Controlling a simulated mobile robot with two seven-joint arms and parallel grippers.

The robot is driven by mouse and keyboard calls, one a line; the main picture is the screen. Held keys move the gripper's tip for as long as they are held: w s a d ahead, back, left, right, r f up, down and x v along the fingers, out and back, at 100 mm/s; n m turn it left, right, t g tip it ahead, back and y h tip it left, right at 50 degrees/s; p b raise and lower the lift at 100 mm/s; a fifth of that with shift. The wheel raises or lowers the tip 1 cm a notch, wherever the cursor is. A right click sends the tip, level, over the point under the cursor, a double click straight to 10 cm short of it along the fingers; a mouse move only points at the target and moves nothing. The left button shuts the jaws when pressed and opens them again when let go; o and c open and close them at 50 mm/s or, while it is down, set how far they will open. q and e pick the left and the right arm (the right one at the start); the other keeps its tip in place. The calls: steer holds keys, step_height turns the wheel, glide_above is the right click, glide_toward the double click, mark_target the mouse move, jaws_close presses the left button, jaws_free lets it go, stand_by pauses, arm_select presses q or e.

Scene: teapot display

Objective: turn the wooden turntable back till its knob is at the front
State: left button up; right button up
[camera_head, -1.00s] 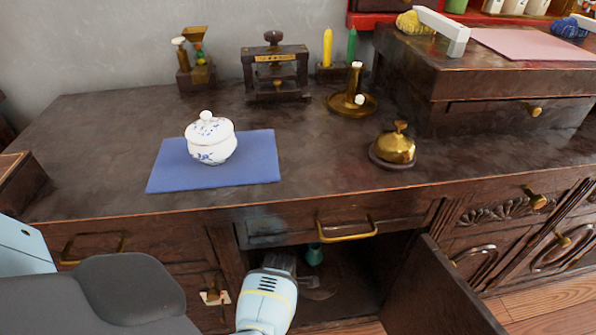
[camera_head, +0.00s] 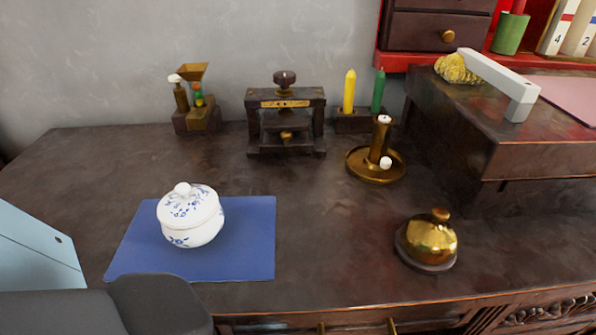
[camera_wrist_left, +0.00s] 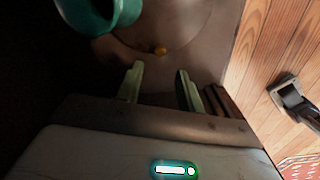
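In the left wrist view the wooden turntable (camera_wrist_left: 178,22) is a dim brown disc inside the cabinet. Its small orange-yellow knob (camera_wrist_left: 160,50) shows near the rim on the side towards my fingers. A teal vessel (camera_wrist_left: 100,12), cut off by the top edge, is at the upper left; whether it stands on the turntable is unclear. My left gripper (camera_wrist_left: 160,70) is open, its two pale green fingers apart, with the knob just beyond and between the tips in the picture. Contact cannot be seen. My right gripper is in no view.
In the head view a lidded white pot (camera_head: 190,216) sits on a blue mat (camera_head: 250,262) on the cabinet top. A brass bell (camera_head: 428,240) and a candle holder (camera_head: 375,165) stand to its right. Wooden floor (camera_wrist_left: 265,45) lies right in the wrist view.

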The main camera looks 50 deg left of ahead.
arm_select(q)
steer(key=shift+f, duration=0.1)
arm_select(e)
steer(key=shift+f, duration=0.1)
